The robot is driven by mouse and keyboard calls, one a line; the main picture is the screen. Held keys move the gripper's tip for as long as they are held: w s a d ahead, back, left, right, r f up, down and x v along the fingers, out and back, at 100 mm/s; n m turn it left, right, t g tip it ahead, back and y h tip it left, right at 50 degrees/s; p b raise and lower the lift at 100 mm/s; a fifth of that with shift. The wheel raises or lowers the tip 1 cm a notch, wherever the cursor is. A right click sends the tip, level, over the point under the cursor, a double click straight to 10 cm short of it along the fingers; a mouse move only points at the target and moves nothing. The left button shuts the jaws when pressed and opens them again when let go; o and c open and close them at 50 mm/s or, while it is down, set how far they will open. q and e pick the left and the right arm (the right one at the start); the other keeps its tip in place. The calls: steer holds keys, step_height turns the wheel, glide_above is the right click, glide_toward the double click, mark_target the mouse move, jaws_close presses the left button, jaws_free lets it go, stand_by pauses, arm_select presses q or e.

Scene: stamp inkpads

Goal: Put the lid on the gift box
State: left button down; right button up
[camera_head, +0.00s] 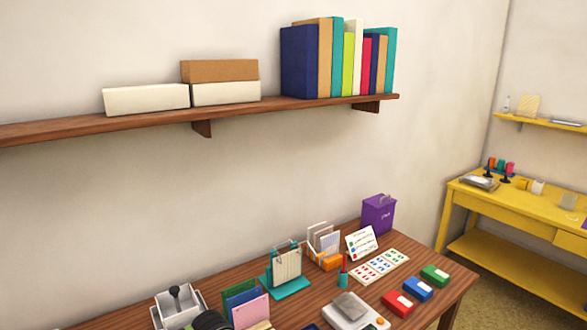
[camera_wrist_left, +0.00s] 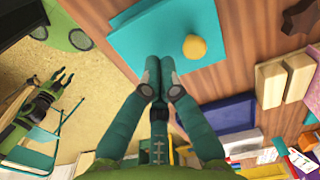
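A teal square-edged piece (camera_wrist_left: 150,40) with a round yellow knob (camera_wrist_left: 194,47) shows at the top of the left wrist view. It looks like a lid or box top; I cannot tell whether a box is under it. My left gripper (camera_wrist_left: 160,62) has its fingers together, with the tips at the near edge of the teal piece. I cannot tell whether they pinch it. My right gripper (camera_wrist_left: 60,82) shows small at the left of that view, its fingers apart and empty. Neither gripper is in the head view, and no clear gift box shows there.
A wooden table (camera_head: 240,276) holds a purple box (camera_head: 377,215), coloured inkpads (camera_head: 418,289), a scale (camera_head: 348,311) and card holders (camera_head: 286,268). A wall shelf (camera_head: 150,118) carries plain boxes (camera_head: 146,98) and books (camera_head: 305,62). A yellow desk (camera_head: 500,200) stands at right.

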arm_select(q)
steer(key=shift+f+b, duration=0.5)
steer(key=shift+f, duration=0.55)
stand_by(0.8)
steer(key=shift+s+f+p, duration=0.15)
steer(key=shift+s+p, duration=0.05)
steer(key=shift+p, duration=0.2)
stand_by(1.8)
step_height(320, 180, up, 7)
steer(key=p, duration=0.8)
steer(key=shift+w, duration=0.15)
